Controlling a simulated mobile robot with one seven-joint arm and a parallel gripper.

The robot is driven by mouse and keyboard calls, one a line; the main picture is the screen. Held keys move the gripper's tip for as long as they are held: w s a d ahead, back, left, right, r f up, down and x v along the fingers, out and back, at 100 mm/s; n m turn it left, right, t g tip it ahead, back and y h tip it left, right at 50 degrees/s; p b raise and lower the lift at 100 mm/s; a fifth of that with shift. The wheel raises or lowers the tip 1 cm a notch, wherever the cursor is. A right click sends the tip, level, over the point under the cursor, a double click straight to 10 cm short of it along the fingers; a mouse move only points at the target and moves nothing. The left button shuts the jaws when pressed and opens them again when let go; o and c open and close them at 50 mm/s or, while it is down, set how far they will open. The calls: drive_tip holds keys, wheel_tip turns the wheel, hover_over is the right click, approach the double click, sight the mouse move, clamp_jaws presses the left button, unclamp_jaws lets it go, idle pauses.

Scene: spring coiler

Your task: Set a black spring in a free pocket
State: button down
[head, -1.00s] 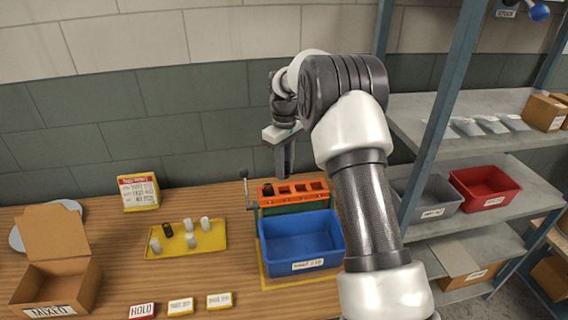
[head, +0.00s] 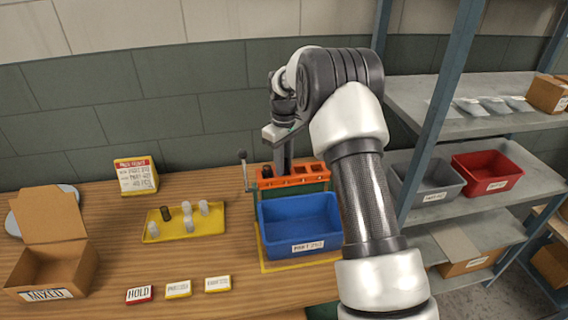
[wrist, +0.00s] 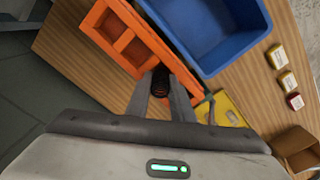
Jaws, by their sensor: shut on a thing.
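My gripper (wrist: 162,88) is shut on a black spring (wrist: 160,80), which shows between the fingertips in the wrist view. The orange pocket block (wrist: 125,40) lies right under the fingers, and two empty pockets show beyond them. In the head view my gripper (head: 284,170) is down at the block (head: 318,184), at about the second pocket from the left. A dark spring (head: 266,172) stands in the leftmost pocket. The held spring is hidden in the head view, and how deep it sits cannot be told. Another black spring (head: 166,213) stands on the yellow tray.
The yellow tray (head: 160,233) also holds several pale springs (head: 203,207). A blue bin (head: 300,225) stands directly in front of the block. A lever (head: 243,165) rises at the block's left end. An open carton (head: 50,265) is at the left.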

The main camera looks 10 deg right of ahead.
drive_tip(key=shift+s+f, duration=0.25)
drive_tip(key=shift+f, duration=0.4)
drive_tip(key=c, duration=1.5)
unclamp_jaws()
drive_tip(key=shift+f, duration=0.1)
drive_tip(key=shift+o, duration=0.2)
drive_tip(key=shift+a, duration=0.15)
drive_tip(key=shift+w+a+r, duration=0.1)
drive_tip(key=shift+r, duration=0.35)
wheel_tip(320, 180, up, 18)
drive_tip(key=d, duration=0.1)
drive_tip(key=shift+w+p, duration=0.15)
drive_tip(key=shift+p, duration=0.15)
